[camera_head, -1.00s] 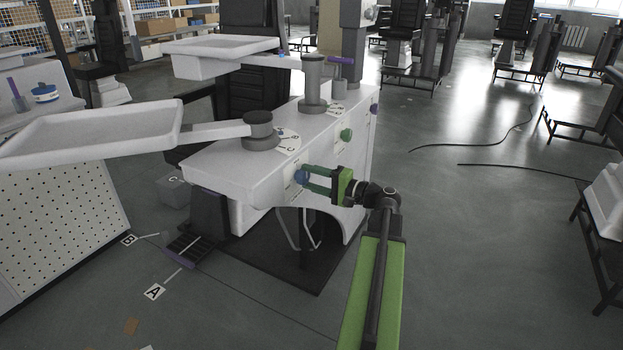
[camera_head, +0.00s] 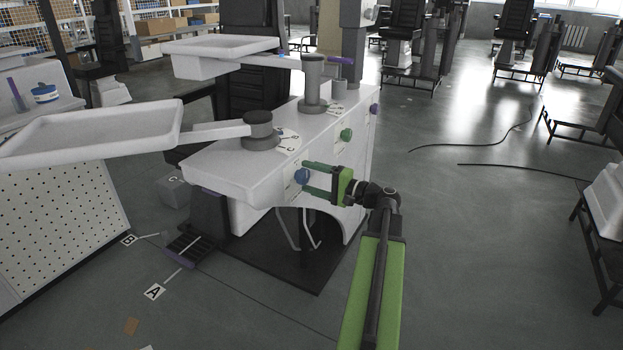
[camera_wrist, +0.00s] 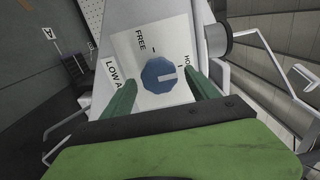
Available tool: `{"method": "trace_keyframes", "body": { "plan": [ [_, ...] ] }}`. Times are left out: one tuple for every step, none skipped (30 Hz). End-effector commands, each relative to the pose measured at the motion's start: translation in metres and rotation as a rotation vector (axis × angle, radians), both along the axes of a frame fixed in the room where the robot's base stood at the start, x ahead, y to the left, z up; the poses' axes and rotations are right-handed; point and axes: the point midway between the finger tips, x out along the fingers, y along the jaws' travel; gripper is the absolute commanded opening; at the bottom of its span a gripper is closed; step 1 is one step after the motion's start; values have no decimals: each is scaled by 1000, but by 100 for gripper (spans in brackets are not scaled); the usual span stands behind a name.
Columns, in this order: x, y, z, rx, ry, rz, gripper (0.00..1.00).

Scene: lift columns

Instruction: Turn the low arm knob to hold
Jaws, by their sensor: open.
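The blue low arm knob (camera_head: 301,177) sits on the front face of the white unit (camera_head: 225,168). In the wrist view the knob (camera_wrist: 157,77) has a white pointer line directed right, toward the tick by the partly hidden "HO…" lettering. "FREE" is at its upper left, and "LOW A…" is partly covered by a finger. My gripper (camera_head: 307,177) is open, with its green fingers on either side of the knob. In the wrist view, gaps show between both fingers and the knob.
A green knob (camera_head: 346,135) and a purple knob (camera_head: 374,109) are farther along the same face. A white tray (camera_head: 95,135) on an arm extends left from the unit's top, with another tray (camera_head: 215,45) behind.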

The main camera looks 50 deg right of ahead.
Motion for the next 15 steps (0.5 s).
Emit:
{"method": "trace_keyframes", "body": {
  "plan": [
    [0,0,0,0,0,0,69],
    [0,0,0,0,0,0,69],
    [-1,0,0,0,0,0,69],
    [-2,-1,0,0,0,0,69],
    [-4,-1,0,0,0,-1,69],
    [-8,-2,0,0,0,-1,69],
    [-13,-3,0,0,0,-2,69],
    [-18,-5,0,0,0,-3,69],
    [-27,-7,0,0,0,-3,69],
    [-35,-9,0,0,0,-4,69],
    [-43,-11,0,0,0,-5,69],
    [-54,-14,0,0,0,-5,69],
    [-63,-16,0,0,0,-5,69],
    [-71,-18,0,0,0,-5,69],
    [-82,-21,0,0,0,-5,69]
  ]
}}
